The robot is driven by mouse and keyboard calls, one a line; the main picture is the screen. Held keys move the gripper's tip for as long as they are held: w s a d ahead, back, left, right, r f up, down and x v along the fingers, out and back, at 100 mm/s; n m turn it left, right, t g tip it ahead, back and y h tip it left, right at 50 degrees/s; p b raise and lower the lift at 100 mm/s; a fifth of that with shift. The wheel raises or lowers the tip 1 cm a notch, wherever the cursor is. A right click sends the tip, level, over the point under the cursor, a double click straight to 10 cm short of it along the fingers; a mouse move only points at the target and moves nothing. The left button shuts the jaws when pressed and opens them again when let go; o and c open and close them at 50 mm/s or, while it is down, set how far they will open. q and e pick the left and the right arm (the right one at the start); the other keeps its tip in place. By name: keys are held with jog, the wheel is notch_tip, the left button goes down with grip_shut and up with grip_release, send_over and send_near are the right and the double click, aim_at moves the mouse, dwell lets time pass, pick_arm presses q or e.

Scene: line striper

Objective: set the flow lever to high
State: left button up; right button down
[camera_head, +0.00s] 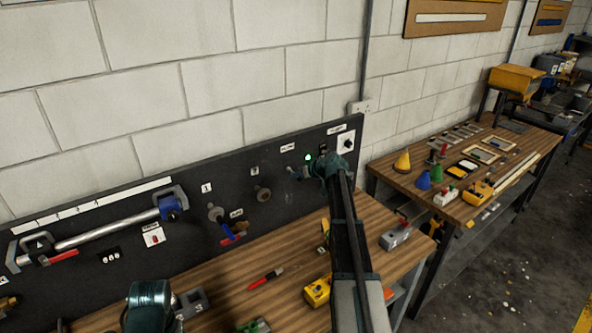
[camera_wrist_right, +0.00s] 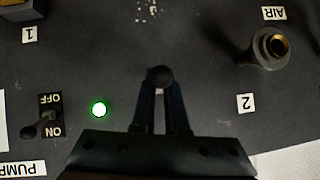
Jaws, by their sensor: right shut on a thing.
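The flow lever's dark round knob (camera_wrist_right: 159,76) shows between the fingertips of my right gripper (camera_wrist_right: 160,92) in the right wrist view. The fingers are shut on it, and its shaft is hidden. In the head view my right gripper (camera_head: 303,173) reaches the black panel (camera_head: 270,215) just below the lit green lamp (camera_head: 308,157). My own wrist hides most of the lever there, so I cannot read its setting. A teal part of my left arm (camera_head: 148,295) shows at the bottom left; its fingers cannot be made out.
In the wrist view a pump toggle (camera_wrist_right: 42,122) is left of the green lamp, and a brass-tipped air fitting (camera_wrist_right: 273,47) is at upper right. The wooden bench (camera_head: 225,285) holds a red-and-black tool (camera_head: 265,279) and a yellow box (camera_head: 318,290). A second bench stands right.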

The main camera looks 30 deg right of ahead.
aim_at(292, 172)
jog(key=shift+w+a+r+g+p, duration=0.1)
jog(key=shift+r+g+p, duration=0.4)
jog(key=shift+g+p, duration=0.9)
jog(key=shift+w+r+g+p, duration=0.1)
jog(key=shift+r+g+p, duration=0.5)
jog(key=shift+p, duration=1.45)
jog(key=shift+g+p, duration=0.3)
jog(key=shift+g, duration=0.1)
jog(key=shift+w+r+g+p, duration=0.2)
jog(key=shift+g+p, duration=0.6)
jog(key=shift+p, duration=0.1)
jog(key=shift+w+r+m+g+h+p, duration=0.2)
jog(key=shift+m+g+h+p, duration=0.1)
jog(key=shift+p, duration=0.15)
dwell(0.6)
jog(key=c, duration=1)
grip_release()
jog(key=shift+o, duration=0.2)
jog(key=shift+s, duration=0.1)
